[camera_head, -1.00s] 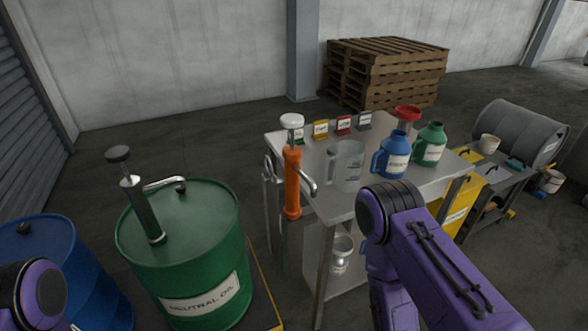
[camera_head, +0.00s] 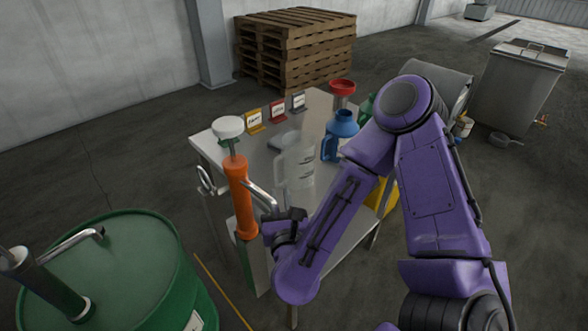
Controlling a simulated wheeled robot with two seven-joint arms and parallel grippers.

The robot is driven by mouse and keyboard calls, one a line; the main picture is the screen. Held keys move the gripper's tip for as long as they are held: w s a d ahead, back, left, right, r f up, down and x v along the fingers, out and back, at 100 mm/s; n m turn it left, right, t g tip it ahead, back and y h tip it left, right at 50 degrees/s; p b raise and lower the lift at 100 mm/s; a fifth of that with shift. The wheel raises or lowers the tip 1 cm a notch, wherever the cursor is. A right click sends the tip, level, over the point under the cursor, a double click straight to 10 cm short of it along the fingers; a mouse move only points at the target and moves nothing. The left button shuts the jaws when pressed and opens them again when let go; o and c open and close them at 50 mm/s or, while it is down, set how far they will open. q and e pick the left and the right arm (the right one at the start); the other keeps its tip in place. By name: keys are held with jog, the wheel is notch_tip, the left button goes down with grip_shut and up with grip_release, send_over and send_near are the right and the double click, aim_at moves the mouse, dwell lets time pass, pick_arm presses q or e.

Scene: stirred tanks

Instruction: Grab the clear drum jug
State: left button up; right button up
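The clear drum jug (camera_head: 299,166) stands upright on the metal table (camera_head: 218,153). It is see-through, with dark printed marks on its side and a handle on its left. My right arm reaches in from the right and bends down in front of the table. My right gripper (camera_head: 283,222) shows as a small dark shape below the jug in the picture, apart from it, close to the orange pump. Its fingers are too small and dark to tell whether they are open or shut. My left gripper is not in view.
An orange hand pump (camera_head: 239,198) stands at the table's front left corner. A blue jug (camera_head: 340,138) and a red funnel (camera_head: 342,88) are behind the clear jug; a green jug is partly hidden by my arm. A green drum (camera_head: 130,262) is at lower left. Pallets (camera_head: 296,45) stand behind.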

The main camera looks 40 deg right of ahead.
aim_at(276, 179)
jog(key=b+x, duration=0.1)
jog(key=x, duration=0.2)
jog(key=shift+d+f+b, duration=0.1)
jog(key=shift+f+b, duration=0.1)
jog(key=shift+b, duration=0.2)
jog(key=p+x, duration=0.1)
jog(key=x, duration=0.3)
jog(key=shift+w+p, duration=0.4)
jog(key=shift+w+d+f, duration=0.15)
jog(key=shift+w+d, duration=0.05)
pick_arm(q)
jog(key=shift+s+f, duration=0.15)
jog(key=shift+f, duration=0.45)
pick_arm(e)
jog(key=shift+a, duration=0.1)
grip_shut()
